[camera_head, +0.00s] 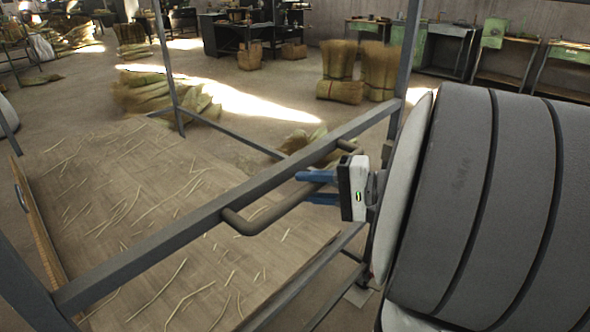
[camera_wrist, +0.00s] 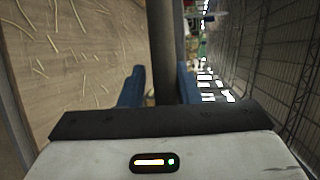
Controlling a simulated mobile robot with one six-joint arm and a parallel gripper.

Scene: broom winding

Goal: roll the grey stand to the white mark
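The grey stand (camera_head: 190,223) is a metal frame of bars and legs around a wooden panel. A bent tubular handle (camera_head: 262,222) is fixed to its upper bar. My gripper (camera_head: 303,186) has two blue fingers, one on each side of the handle. The handle also shows in the wrist view (camera_wrist: 165,45), running between the fingers (camera_wrist: 159,75). A small gap shows between the left finger and the handle, so the fingers look open around it; contact on the right side is unclear. I cannot make out the white mark for certain; a small pale patch (camera_head: 361,296) lies by the stand's lower right side.
Loose straw pieces are scattered across the wooden panel (camera_head: 120,230). Straw bundles (camera_head: 165,95) lie on the floor behind the stand, and several more stand upright (camera_head: 340,62) farther back. Green workbenches (camera_head: 440,30) line the rear wall. Some floor between these shows clear, with bright sunlit streaks.

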